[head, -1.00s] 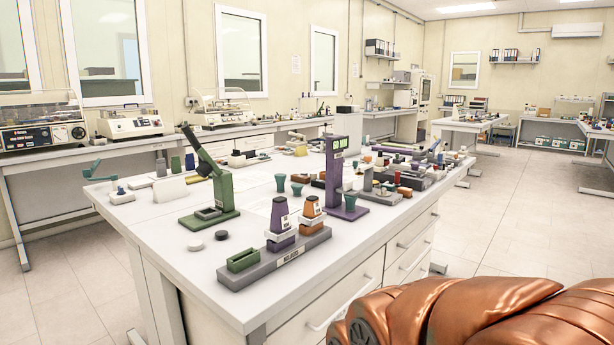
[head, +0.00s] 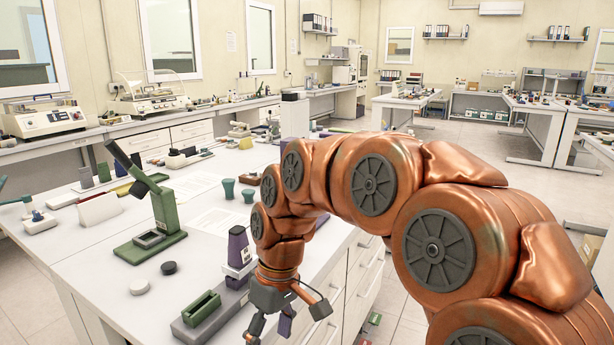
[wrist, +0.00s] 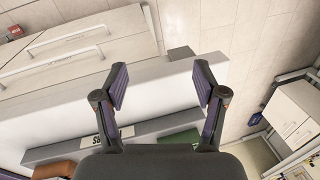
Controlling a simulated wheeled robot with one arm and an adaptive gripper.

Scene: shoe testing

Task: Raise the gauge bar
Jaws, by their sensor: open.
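No part is plainly marked as a gauge bar. A green stand (head: 150,245) with a tilted dark arm (head: 140,170) stands on the white table, left of my gripper. The purple stand with a green display seen earlier is hidden behind my arm. My gripper (head: 287,322) is at the table's front edge, pointing down, right of a grey labelled holder. In the wrist view my gripper (wrist: 160,84) has its two purple-padded fingers wide apart with nothing between them.
The grey holder (head: 188,334) carries a green box (head: 201,308) and a purple block (head: 238,247); its label shows in the wrist view (wrist: 105,136). A white disc (head: 139,287) and dark disc (head: 169,267) lie nearby. Two teal cups (head: 228,189) stand farther back. Drawers (head: 365,270) front the table.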

